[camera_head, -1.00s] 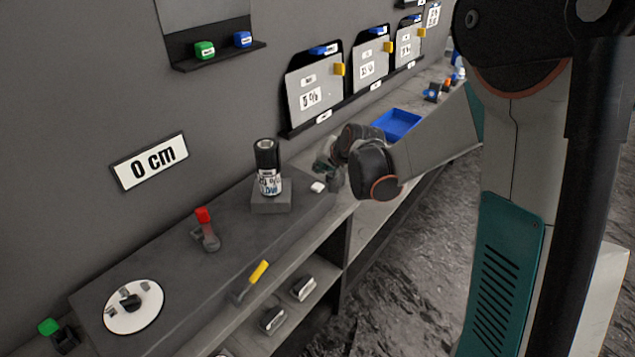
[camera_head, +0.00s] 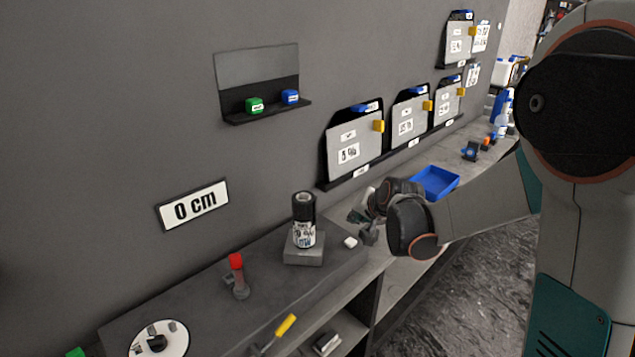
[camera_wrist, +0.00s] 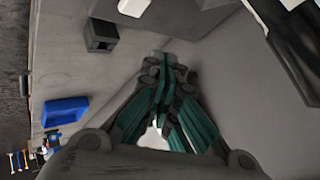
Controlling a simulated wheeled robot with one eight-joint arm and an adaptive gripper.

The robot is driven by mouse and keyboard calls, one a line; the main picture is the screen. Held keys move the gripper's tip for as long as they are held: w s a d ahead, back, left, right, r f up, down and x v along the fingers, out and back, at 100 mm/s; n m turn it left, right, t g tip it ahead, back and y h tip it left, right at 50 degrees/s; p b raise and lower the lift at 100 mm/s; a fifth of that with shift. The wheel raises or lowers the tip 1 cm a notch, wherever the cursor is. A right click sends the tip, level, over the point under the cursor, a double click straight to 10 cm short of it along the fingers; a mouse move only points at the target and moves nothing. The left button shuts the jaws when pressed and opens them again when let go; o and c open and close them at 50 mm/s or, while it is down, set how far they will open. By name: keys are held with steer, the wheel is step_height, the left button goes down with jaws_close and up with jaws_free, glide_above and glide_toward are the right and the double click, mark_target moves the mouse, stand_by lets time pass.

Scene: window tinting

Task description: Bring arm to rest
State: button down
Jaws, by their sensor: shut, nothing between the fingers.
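My gripper (camera_head: 364,222) hangs above the workbench in the head view, right of the black-and-white spray can and left of the blue tray. In the wrist view my gripper (camera_wrist: 165,68) shows its green fingers brought together at the tips, with nothing between them. My arm folds in from the right side of the head view. The gripper is close to a small white block (camera_head: 350,242) on the bench, apart from it as far as I can tell.
The spray can (camera_head: 304,222) stands on a grey block (camera_head: 304,250). A blue tray (camera_head: 436,183) lies behind my wrist. A red-topped tool (camera_head: 237,275) and a yellow-handled tool (camera_head: 286,325) are at the front left. Film panels (camera_head: 355,150) line the wall.

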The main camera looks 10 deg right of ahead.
steer(key=s+a+r+n+g+h, duration=0.15)
steer(key=s+r, duration=0.35)
steer(key=s, duration=0.7)
steer(key=s+r+n, duration=0.3)
steer(key=s+r, duration=0.2)
steer(key=s, duration=0.6)
steer(key=s+f+n, duration=0.1)
steer(key=s+n, duration=0.1)
steer(key=s, duration=0.8)
steer(key=shift+s+d, duration=0.25)
steer(key=shift+s, duration=0.1)
